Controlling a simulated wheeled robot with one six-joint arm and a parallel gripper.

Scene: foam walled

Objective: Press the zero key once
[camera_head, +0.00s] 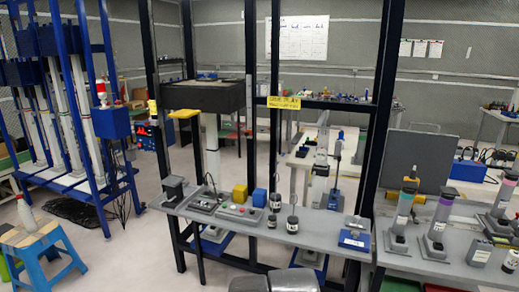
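A zero key cannot be made out at this size. Small devices stand on the long grey bench (268,234) in the middle. A grey box with red buttons (239,212) sits left of the bench's middle, and a grey device (207,200) is just left of it. A blue device with a pale top (354,238) stands near the bench's right end. Which of them carries the key I cannot tell. My gripper is not in view; two dark grey rounded shapes at the bottom edge seem to be parts of my own body.
Dark jars (292,224), a yellow block (240,193) and a blue block (259,197) stand on the bench. Dark frame posts (375,110) rise behind it. A second bench with tools (437,222) is at right. A blue stool (42,250) stands at left; floor between is clear.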

